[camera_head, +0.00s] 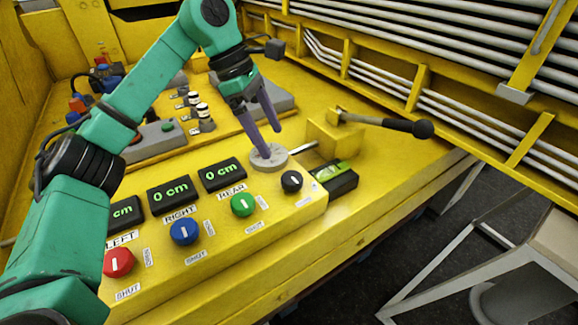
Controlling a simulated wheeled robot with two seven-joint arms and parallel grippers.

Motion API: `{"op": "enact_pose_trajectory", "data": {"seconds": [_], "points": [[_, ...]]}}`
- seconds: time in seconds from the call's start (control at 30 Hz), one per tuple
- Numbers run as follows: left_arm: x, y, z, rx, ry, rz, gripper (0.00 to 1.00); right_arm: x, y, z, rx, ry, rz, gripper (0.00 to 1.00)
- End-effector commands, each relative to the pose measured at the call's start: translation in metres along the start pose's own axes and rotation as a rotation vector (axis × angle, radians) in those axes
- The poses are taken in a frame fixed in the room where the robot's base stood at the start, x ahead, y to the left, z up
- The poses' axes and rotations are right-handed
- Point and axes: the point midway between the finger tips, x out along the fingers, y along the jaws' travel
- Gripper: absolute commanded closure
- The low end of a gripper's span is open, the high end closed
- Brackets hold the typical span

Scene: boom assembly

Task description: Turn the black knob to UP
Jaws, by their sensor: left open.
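The black knob (291,181) sits on the yellow panel, right of the green knob, with a short white line on its top. Small labels stand beside it, too small to read. My left gripper (266,143) comes in from the upper left. Its two purple fingers are spread apart and point down, above and behind the black knob, near a round grey disc (268,157). The fingers hold nothing. The black knob is uncovered and apart from the fingers. My right gripper is not in view.
Green (242,204), blue (184,231) and red (118,262) knobs line the panel to the left, below displays reading 0 cm. A lever with a black handle (395,125) sticks out at the right. A black box with a green screen (335,176) stands beside the black knob.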

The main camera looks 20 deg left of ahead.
Motion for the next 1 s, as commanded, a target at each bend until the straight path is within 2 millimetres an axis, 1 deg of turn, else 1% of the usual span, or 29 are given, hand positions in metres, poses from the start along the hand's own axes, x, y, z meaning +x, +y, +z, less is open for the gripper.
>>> {"op": "enact_pose_trajectory", "data": {"seconds": [0.03, 0.07, 0.17, 0.23, 0.3, 0.4, 0.53, 0.73, 0.77, 0.8, 0.87, 0.9, 0.97, 1.0], "points": [[0.014, 0.0, -0.001, -0.003, 0.002, -0.005, 0.09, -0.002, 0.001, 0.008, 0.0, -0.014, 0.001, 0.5], [0.022, -0.001, -0.001, -0.003, 0.001, -0.005, 0.09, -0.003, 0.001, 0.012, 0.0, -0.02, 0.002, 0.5], [0.049, -0.001, 0.0, -0.003, 0.0, -0.007, 0.09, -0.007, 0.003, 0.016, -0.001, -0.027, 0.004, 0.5], [0.067, -0.001, 0.001, -0.003, -0.001, -0.005, 0.09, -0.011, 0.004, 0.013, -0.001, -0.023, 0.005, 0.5], [0.083, -0.001, 0.001, -0.002, -0.001, -0.006, 0.09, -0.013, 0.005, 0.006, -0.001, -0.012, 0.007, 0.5], [0.1, 0.0, 0.001, -0.003, -0.003, -0.003, 0.09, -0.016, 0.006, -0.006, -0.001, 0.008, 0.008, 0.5], [0.111, 0.0, 0.001, -0.002, -0.003, -0.001, 0.09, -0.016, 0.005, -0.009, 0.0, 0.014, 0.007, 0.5], [0.112, 0.0, 0.001, -0.003, -0.004, 0.0, 0.09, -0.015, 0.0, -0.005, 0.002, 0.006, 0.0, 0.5], [0.112, 0.0, 0.001, -0.003, -0.004, 0.0, 0.13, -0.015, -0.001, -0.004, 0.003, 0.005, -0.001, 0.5], [0.112, 0.0, 0.001, -0.003, -0.004, 0.0, 0.28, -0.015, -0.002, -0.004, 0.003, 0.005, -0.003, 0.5], [0.112, 0.0, 0.001, -0.003, -0.004, 0.0, 0.51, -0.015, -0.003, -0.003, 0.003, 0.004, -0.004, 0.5], [0.112, 0.0, 0.001, -0.003, -0.004, 0.0, 0.66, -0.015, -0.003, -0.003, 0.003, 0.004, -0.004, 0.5], [0.112, 0.0, 0.001, -0.003, -0.004, 0.0, 0.89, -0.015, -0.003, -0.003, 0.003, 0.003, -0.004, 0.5], [0.111, 0.0, 0.001, -0.003, -0.004, 0.0, 0.94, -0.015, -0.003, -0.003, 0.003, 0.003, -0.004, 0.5]]}}
